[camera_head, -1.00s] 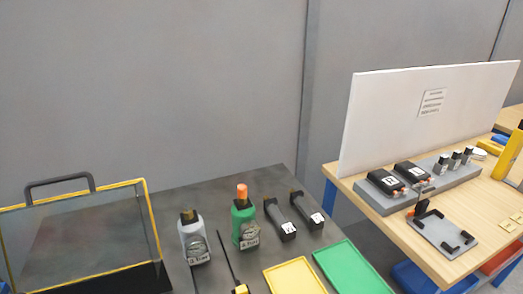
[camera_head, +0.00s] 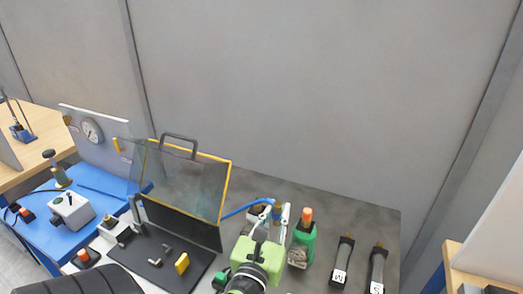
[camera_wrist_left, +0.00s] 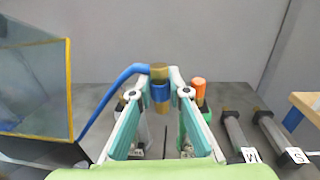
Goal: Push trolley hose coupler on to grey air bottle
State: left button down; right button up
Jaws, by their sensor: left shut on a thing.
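My left gripper (camera_head: 275,212) is shut on the hose coupler, a blue and brass piece (camera_wrist_left: 160,88) with a blue hose (camera_wrist_left: 110,92) running off to the left. The grey air bottle (camera_wrist_left: 141,128) stands upright behind the fingers, largely hidden. Its brass neck shows left of the coupler in the wrist view, so the coupler looks off to the right of it; the height gap is hard to judge. The green bottle (camera_head: 302,240) with an orange top stands upright just to the right. My right gripper is not in view.
A clear guard with yellow edging (camera_head: 190,182) stands left on a black base. Two dark cylinders (camera_head: 342,262) lie to the right of the bottles. A blue bench with a gauge panel (camera_head: 110,135) is at far left. The grey table behind the bottles is clear.

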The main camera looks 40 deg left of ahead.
pick_arm(q)
jog(key=shift+w+a+r+n+g+y+p, duration=1.7)
jog(key=shift+a+r+p, duration=1.5)
jog(key=shift+a, duration=1.8)
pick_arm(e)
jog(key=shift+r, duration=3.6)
pick_arm(q)
jog(key=shift+t+y, duration=0.3)
jog(key=shift+y, duration=0.2)
jog(key=f+b, duration=0.4)
jog(key=shift+w+f, duration=0.15)
jog(key=shift+w, duration=0.05)
jog(key=shift+f+b, duration=0.35)
jog(key=shift+b, duration=0.15)
jog(key=shift+f, duration=0.1)
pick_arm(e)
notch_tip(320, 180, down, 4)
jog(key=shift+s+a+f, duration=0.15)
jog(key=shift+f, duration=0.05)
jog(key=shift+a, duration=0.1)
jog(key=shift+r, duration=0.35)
pick_arm(q)
jog(key=shift+p, duration=0.3)
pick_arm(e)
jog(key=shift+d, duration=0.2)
pick_arm(q)
jog(key=shift+p, duration=0.55)
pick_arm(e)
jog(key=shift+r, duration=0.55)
